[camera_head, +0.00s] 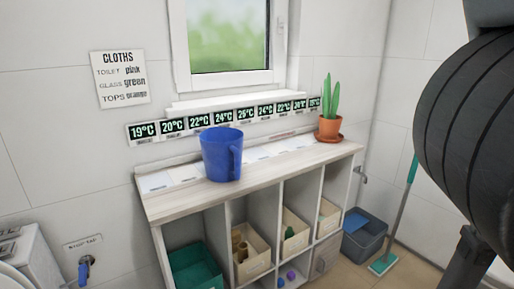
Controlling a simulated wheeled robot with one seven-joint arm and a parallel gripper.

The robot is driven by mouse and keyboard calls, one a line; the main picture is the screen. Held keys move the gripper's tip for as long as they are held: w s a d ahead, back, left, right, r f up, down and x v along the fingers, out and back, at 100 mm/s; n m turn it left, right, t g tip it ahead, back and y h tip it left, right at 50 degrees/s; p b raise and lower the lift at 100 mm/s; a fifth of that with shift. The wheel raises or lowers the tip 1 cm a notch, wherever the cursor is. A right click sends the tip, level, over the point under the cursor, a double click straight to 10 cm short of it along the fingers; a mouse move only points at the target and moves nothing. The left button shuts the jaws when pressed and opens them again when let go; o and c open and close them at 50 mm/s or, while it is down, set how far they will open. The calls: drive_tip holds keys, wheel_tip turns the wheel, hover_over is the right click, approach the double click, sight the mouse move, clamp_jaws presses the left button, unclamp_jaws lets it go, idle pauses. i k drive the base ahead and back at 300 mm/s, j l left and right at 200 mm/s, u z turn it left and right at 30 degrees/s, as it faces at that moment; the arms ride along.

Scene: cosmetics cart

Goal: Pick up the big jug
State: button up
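A big blue jug (219,157) stands upright on the wooden top of a low shelf unit (270,172), left of the middle. Its handle is on its right side, facing toward me. Nothing touches it. A dark, ribbed part of my own arm fills the right edge of the view. My gripper's fingers do not show, so the gap between gripper and jug cannot be seen.
A potted cactus (330,112) stands at the right end of the top. Bins sit in the compartments below, including a green one (197,268). A grey bucket (366,236) and a mop (384,262) stand on the floor at right. A window sill (235,103) juts out behind.

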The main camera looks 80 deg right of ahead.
sight(222, 148)
drive_tip(key=z, duration=1.3)
drive_tip(key=u, duration=1.4)
drive_tip(key=z, duration=1.4)
drive_tip(key=i+l, duration=0.1)
drive_tip(key=l, duration=0.3)
drive_tip(key=i+l+z, duration=0.15)
drive_tip(key=l, duration=0.2)
